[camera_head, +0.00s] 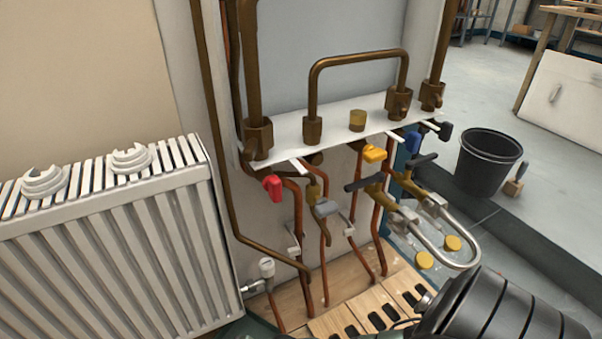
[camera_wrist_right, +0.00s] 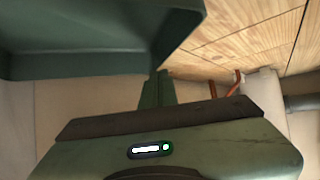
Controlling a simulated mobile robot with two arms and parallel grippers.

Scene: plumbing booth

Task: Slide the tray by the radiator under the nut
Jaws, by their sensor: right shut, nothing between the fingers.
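The dark green tray (camera_wrist_right: 90,40) fills the upper left of the right wrist view, close to the camera. My right gripper (camera_wrist_right: 160,75) is shut and empty, its fingertips just below the tray's edge in that picture; I cannot tell whether they touch it. In the head view a dark green strip (camera_head: 250,326), probably part of the tray, shows at the bottom edge below the radiator (camera_head: 110,235). A pale valve (camera_head: 266,268) stands beside the radiator's lower right corner, with a silvery nut (camera_head: 247,288) on its short link to the radiator. My left gripper is out of view.
Copper pipes drop to a wooden floor (camera_head: 350,308) with dark slots right of the valve. A white manifold shelf (camera_head: 285,140) with coloured handles hangs above. A black bucket (camera_head: 488,163) stands farther right on open grey floor.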

